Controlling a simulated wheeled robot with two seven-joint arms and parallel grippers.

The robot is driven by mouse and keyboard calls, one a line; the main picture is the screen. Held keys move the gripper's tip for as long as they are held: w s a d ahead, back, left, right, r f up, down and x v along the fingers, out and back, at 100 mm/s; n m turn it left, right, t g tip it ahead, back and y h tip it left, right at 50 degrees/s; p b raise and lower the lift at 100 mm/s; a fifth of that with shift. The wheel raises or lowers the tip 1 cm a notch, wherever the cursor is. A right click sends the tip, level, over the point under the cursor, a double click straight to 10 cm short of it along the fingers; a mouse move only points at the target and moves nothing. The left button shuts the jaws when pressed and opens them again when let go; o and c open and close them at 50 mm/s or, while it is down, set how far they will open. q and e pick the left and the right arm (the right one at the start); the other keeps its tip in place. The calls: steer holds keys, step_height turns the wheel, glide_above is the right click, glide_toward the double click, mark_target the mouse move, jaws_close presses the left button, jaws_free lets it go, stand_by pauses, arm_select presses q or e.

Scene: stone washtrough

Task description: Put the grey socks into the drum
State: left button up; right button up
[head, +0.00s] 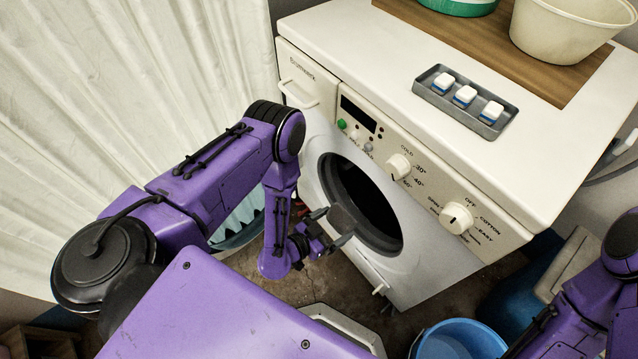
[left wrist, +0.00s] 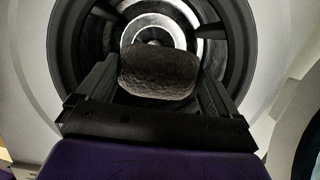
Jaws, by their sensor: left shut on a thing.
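The grey socks (left wrist: 160,72) show in the left wrist view as one dark grey rolled bundle between the fingers of my left gripper (left wrist: 158,85). In the head view my left gripper (head: 331,232) is shut on the grey socks (head: 342,217), in front of the washing machine's round opening. The drum (head: 366,203) is dark inside in the head view. In the left wrist view the drum (left wrist: 190,22) shows its metal inside behind the bundle. From these views I cannot tell how far the bundle is inside the rim. My right gripper is not in view; only part of my right arm shows at the lower right.
The white washing machine (head: 470,110) has knobs on its front. On its top are a grey tray (head: 490,122) with white-and-blue tablets, a wooden board (head: 480,45) and a cream tub (head: 560,35). A blue bucket (head: 450,330) stands on the floor. A pale curtain (head: 100,100) hangs at left.

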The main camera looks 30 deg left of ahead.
arm_select(q)
steer(key=r+b+x, duration=0.2)
steer(key=b+x, duration=0.5)
steer(key=x, duration=0.6)
steer(key=w+r+b+x, duration=0.1)
steer(key=b+x, duration=0.6)
steer(key=x, duration=0.7)
steer(key=shift+w+d+r+b, duration=0.2)
steer(key=shift+d+r+b, duration=0.15)
steer(key=shift+d+r, duration=0.1)
steer(key=o, duration=1)
steer(key=shift+c, duration=0.2)
steer(key=p+v, duration=0.3)
steer(key=v, duration=0.7)
steer(key=shift+s+a, duration=0.15)
steer(key=shift+s, duration=0.1)
steer(key=shift+r, duration=0.15)
